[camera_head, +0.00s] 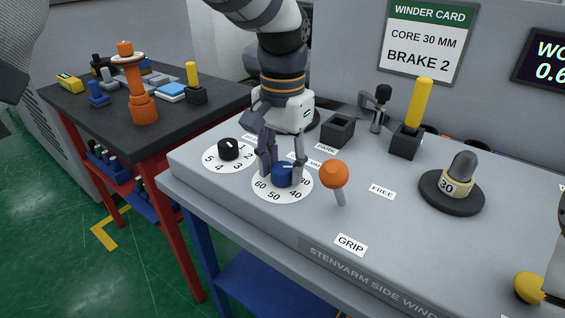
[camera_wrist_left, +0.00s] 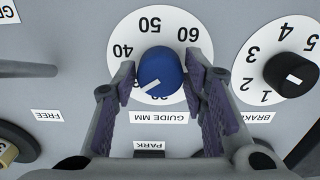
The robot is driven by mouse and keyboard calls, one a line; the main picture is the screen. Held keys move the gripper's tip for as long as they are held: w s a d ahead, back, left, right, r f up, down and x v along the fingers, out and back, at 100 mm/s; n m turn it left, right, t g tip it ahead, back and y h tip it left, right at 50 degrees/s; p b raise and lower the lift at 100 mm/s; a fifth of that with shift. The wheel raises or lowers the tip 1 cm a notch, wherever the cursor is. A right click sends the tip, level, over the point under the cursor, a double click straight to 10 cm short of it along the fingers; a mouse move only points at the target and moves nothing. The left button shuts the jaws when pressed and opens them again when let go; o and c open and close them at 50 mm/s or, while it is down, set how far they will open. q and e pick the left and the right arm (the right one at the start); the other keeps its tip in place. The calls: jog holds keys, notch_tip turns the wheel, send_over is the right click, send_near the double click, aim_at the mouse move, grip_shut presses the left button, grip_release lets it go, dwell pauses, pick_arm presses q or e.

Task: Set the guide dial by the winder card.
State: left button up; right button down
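The guide dial has a blue knob (camera_head: 284,174) on a white plate (camera_head: 274,196) marked 40, 50 and 60, with a partly covered 30. In the left wrist view the blue knob (camera_wrist_left: 160,73) has a white pointer aimed lower left, past the 40; the number there is hidden by a finger. My left gripper (camera_head: 283,172) is lowered over the knob. Its two fingers (camera_wrist_left: 160,82) stand on either side, apart, with small gaps visible. The winder card (camera_head: 428,40) on the back panel reads core 30 mm, brake 2.
The black brake dial (camera_head: 228,149) sits just left of the guide dial. An orange-ball lever (camera_head: 335,176) stands close on its right. Behind are a dark park block (camera_head: 338,130) and a yellow-handled holder (camera_head: 413,120). A grey post with a 30 ring (camera_head: 458,180) stands right.

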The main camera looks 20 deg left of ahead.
aim_at(283, 167)
pick_arm(q)
jog(key=shift+o, duration=0.5)
jog(key=shift+r, duration=0.1)
notch_tip(283, 167, up, 12)
